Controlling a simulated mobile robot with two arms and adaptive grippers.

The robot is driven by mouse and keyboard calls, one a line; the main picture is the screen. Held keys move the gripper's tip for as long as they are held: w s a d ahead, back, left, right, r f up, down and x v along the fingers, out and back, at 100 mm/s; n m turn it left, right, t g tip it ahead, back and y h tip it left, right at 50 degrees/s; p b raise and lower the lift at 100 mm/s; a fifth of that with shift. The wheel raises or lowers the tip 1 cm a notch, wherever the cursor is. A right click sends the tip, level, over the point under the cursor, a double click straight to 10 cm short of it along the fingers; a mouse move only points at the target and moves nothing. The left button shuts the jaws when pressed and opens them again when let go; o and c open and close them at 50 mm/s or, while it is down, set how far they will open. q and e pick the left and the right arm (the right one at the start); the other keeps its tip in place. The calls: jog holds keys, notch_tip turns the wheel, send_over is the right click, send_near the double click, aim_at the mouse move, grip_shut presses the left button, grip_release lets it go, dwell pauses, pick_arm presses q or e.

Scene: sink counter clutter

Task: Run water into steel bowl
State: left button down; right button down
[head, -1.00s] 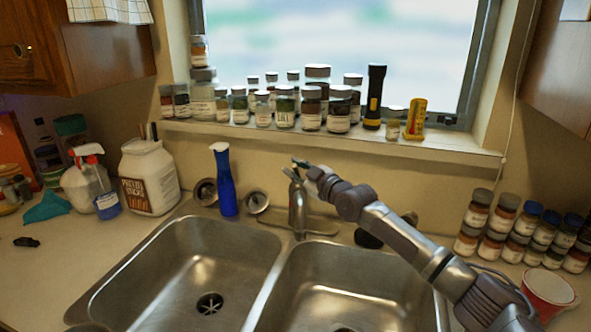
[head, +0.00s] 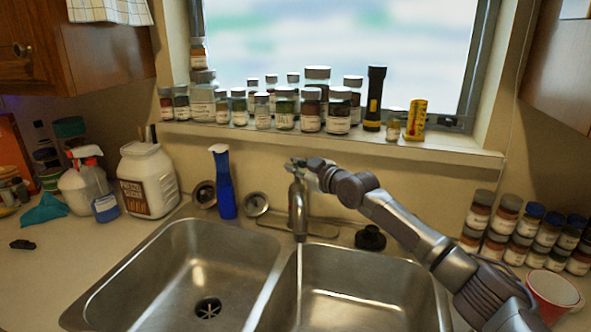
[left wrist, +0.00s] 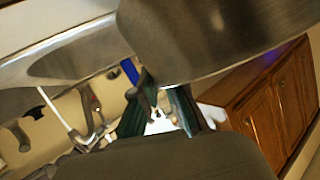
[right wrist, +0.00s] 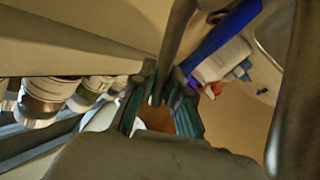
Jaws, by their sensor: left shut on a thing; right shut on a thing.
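The faucet (head: 298,208) stands behind the divider of the double sink, its spout over the right basin (head: 350,285). A thin water stream (head: 299,275) falls from it. My right gripper (head: 300,164) is at the lever on top of the faucet, shut on it. In the right wrist view, the fingers (right wrist: 160,105) close around the dark metal lever (right wrist: 176,45). The steel bowl (left wrist: 215,40) fills the top of the left wrist view, held by my left gripper (left wrist: 158,105). The bowl and left gripper are outside the head view. The pale stream (left wrist: 55,110) shows apart from the bowl.
The left basin (head: 190,270) is empty. Jars (head: 311,105) and a flashlight (head: 375,98) line the sill. A red cup (head: 553,292) stands at right.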

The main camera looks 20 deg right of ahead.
jog(key=c, duration=1.1)
grip_release()
jog(key=shift+c, duration=0.2)
jog(key=v, duration=1.2)
jog(key=shift+f, duration=0.1)
